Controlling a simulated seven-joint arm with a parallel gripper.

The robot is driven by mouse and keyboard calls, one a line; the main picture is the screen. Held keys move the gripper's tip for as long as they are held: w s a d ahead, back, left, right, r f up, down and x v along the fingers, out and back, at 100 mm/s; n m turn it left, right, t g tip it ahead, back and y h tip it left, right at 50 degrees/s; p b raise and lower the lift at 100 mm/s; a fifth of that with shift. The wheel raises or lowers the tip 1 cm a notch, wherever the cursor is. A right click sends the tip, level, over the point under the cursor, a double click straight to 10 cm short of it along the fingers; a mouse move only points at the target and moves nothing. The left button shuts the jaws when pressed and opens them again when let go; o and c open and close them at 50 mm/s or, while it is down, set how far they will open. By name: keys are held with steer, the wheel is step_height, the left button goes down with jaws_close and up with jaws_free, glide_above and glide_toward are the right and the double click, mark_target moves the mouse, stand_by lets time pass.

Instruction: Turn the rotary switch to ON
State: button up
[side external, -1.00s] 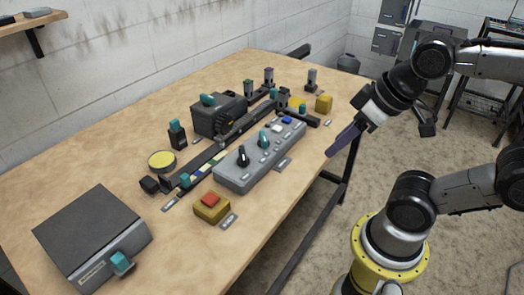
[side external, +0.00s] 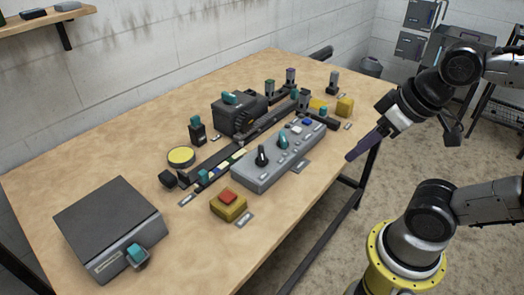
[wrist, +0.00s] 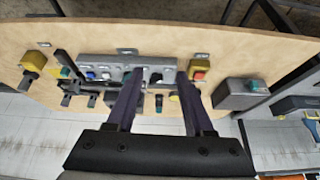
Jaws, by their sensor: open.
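A grey control box (side external: 243,180) lies along the near side of the table and carries two upright knobs. One knob is black (side external: 262,156) and the other is teal (side external: 283,141); their labels are too small to read. In the wrist view the box (wrist: 100,60) lies beyond my fingers, and the black knob (wrist: 155,77) shows between them. My left finger partly hides the box near the teal knob. My gripper (side external: 350,157) is open and empty, apart from the box, off its far right end near the table's front edge.
A yellow block with a red button (side external: 228,199) sits left of the control box. A dark box with a teal knob (side external: 110,230) stands at the near left. Behind are a rail, a black machine (side external: 238,113) and a yellow disc (side external: 181,157). Bare table (side external: 100,150) lies at left.

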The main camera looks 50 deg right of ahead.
steer(key=w+r+m+g, duration=0.1)
steer(key=w+r+m, duration=0.4)
steer(key=w+r, duration=0.15)
steer(key=m+g, duration=0.4)
steer(key=g, duration=0.1)
glide_above(262, 153)
step_height(262, 153, down, 8)
step_height(262, 153, down, 13)
steer(key=shift+f, duration=0.2)
jaws_close()
